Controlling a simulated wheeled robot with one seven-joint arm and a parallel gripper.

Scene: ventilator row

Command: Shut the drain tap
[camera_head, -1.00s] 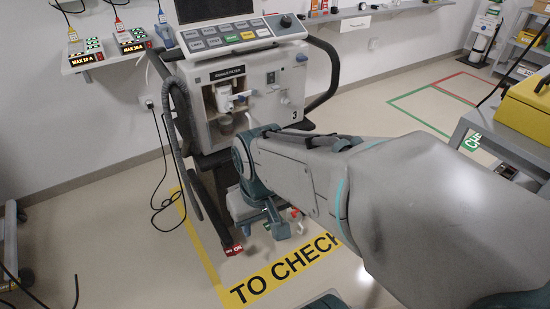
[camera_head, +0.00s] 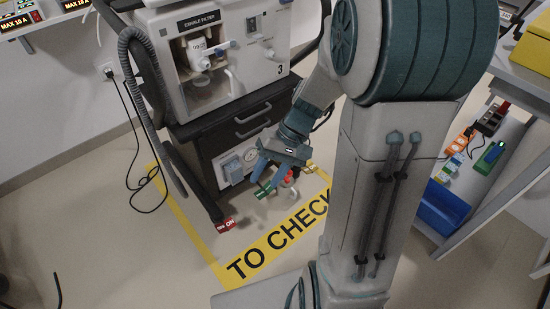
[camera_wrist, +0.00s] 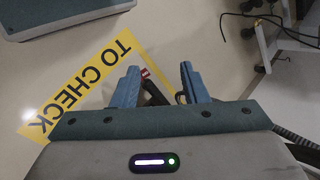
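The ventilator marked 3 (camera_head: 282,70) stands ahead on a dark cart. Its exhale filter bay is open and holds a white filter cup (camera_head: 199,54) with a clear jar (camera_head: 203,88) below it.
A corrugated hose (camera_head: 145,85) hangs at the ventilator's left. Red and yellow fittings show by the cart's lower front, partly behind my gripper. A red ON tag (camera_head: 226,224) is near the floor. A shelf with a blue bin (camera_head: 443,207) stands right. Yellow TO CHECK marking (camera_head: 275,238) is on the floor.

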